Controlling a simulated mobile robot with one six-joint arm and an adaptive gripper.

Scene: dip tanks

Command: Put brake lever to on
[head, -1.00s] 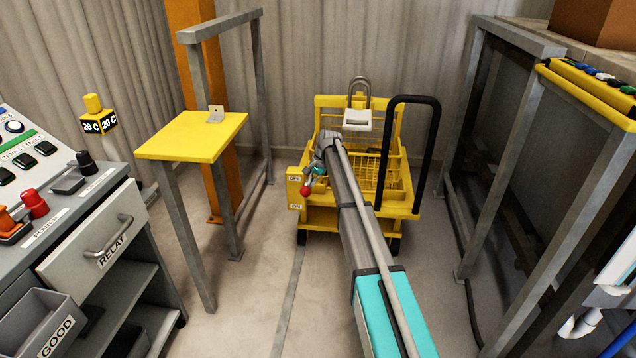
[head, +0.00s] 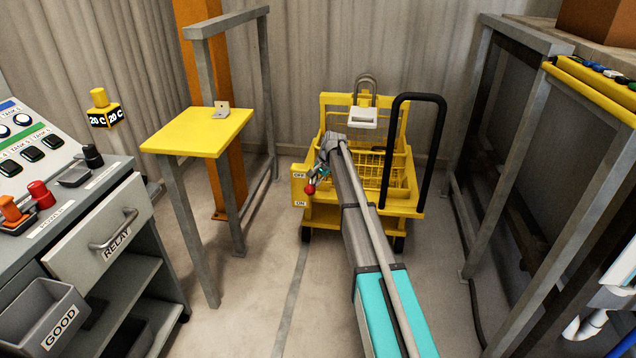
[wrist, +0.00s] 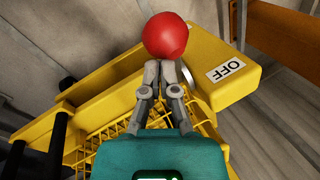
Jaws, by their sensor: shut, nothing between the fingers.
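The brake lever's red ball knob (head: 310,189) shows beside the yellow brake box at the left side of the yellow cart. The box carries an OFF label (head: 299,176) at its top and an ON label (head: 300,203) lower down. In the wrist view the red knob (wrist: 166,36) is large, right at my fingertips. The OFF label (wrist: 231,68) is to its right there. My gripper (wrist: 160,66) is shut with nothing between its fingers, and its tips seem to meet the knob's near side. Contact is not certain. The lever's shaft is mostly hidden.
The yellow cart (head: 398,202) has a black handle (head: 428,150) and a wire basket. A yellow-topped stand (head: 197,131) is to the left, and a grey frame (head: 531,130) is to the right. The floor between is open.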

